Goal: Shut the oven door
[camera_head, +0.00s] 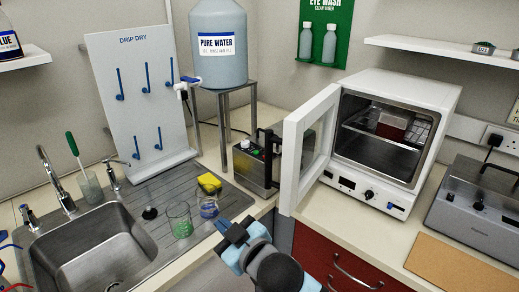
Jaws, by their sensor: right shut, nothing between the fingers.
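The white oven (375,184) stands on the bench at the right of centre. Its white-framed door (292,160) is hinged at the oven's left side and stands wide open, swung out towards me. The chamber shows a wire shelf with a small box-like thing (392,125) towards the back. My right gripper (228,228) is shut and empty in front of the bench edge, below and left of the door, apart from it.
A sink (105,245) with glass beakers (180,222) and a yellow sponge (209,182) lies at the left. A grey device (256,165) stands just left of the door. A grey metal unit (475,215) stands right of the oven. Red drawers (335,262) are below.

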